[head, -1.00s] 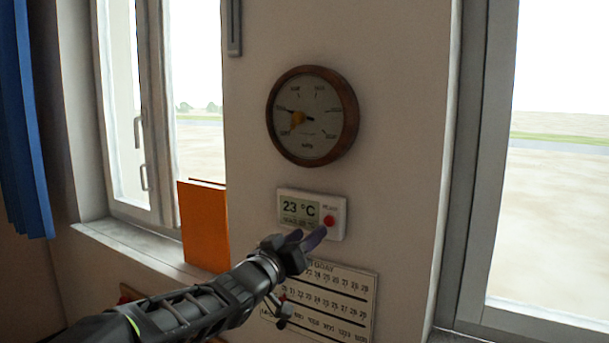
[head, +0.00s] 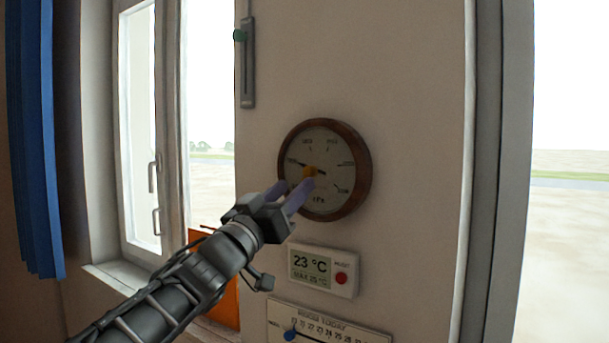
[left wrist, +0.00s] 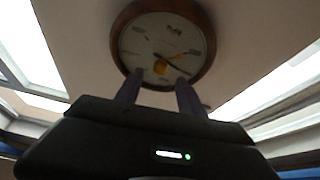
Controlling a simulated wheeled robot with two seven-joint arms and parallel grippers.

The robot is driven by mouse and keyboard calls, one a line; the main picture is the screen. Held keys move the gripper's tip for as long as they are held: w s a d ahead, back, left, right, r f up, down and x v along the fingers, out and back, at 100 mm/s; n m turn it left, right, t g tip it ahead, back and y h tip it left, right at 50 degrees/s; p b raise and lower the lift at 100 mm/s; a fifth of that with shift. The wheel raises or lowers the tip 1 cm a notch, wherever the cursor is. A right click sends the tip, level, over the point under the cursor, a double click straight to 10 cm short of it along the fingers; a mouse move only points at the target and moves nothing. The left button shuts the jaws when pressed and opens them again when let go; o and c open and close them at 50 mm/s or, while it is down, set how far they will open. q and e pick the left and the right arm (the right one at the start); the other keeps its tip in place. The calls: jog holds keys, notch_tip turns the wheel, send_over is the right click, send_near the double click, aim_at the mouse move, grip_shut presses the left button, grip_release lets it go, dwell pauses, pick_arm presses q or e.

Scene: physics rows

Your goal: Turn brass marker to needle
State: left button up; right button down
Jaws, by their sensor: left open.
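A round wood-rimmed barometer (head: 364,172) hangs on the wall, and it also shows in the left wrist view (left wrist: 125,27). Its pale dial carries a thin dark needle (head: 321,172), which slants across the centre. The brass marker (head: 309,171) shows as a small yellow-orange piece near the dial's middle; in the left wrist view it (left wrist: 161,69) sits just beyond my fingertips. My left gripper (head: 294,187) is open, its purple fingers pointing at the lower left of the dial. Whether they touch the marker I cannot tell. My right gripper is out of view.
Below the barometer are a white thermometer (head: 310,268) with a red button and a calendar panel (head: 340,332). An orange folder (head: 226,302) stands behind my arm. Windows flank the wall.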

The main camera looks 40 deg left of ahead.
aim_at(308, 173)
pick_arm(q)
jog(key=p+x, duration=0.1)
jog(key=x, duration=0.4)
jog(key=shift+w, duration=0.25)
grip_shut()
dwell(0.4)
